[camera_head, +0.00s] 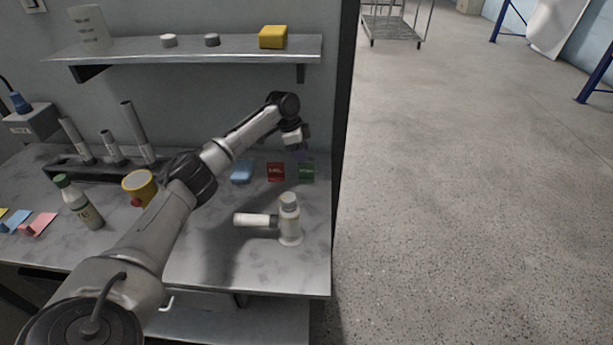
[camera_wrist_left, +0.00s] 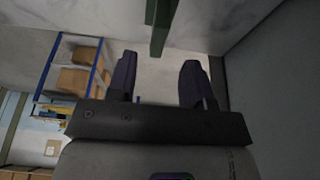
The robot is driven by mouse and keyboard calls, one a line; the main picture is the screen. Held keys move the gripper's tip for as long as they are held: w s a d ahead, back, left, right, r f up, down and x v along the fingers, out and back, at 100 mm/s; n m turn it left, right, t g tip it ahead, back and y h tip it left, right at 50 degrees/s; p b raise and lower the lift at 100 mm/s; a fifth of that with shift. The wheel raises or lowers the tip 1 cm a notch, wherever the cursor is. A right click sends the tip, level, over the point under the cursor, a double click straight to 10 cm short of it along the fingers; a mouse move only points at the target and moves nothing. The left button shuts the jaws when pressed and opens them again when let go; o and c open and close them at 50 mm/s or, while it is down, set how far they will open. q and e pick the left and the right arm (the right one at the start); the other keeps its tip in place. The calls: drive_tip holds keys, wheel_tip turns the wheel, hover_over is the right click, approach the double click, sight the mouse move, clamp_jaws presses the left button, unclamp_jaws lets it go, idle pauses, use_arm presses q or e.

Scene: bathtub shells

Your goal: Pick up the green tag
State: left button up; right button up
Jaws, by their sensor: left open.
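The green tag (camera_head: 306,172) stands on the marble-topped bench near its right end, to the right of a red tag (camera_head: 276,172). My left gripper (camera_head: 303,148) is above and just behind the green tag in the head view. In the left wrist view the jaws (camera_wrist_left: 156,72) are apart with nothing between them. The green tag (camera_wrist_left: 160,28) shows there as a narrow green strip beyond the fingertips, roughly in line with the gap. I cannot tell the exact distance between them. My right gripper is not in view.
A blue sponge-like block (camera_head: 241,171) lies left of the red tag. A yellow cup (camera_head: 139,188) and a green-capped bottle (camera_head: 78,202) are further left. A shelf (camera_head: 200,51) hangs above.

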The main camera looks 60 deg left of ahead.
sight(306, 164)
use_arm(q)
drive_tip(key=shift+x, duration=1.35)
drive_tip(key=shift+b+x, duration=1.15)
drive_tip(key=shift+x, duration=1.5)
drive_tip(key=shift+s, duration=0.1)
drive_tip(key=shift+c, duration=0.4)
clamp_jaws()
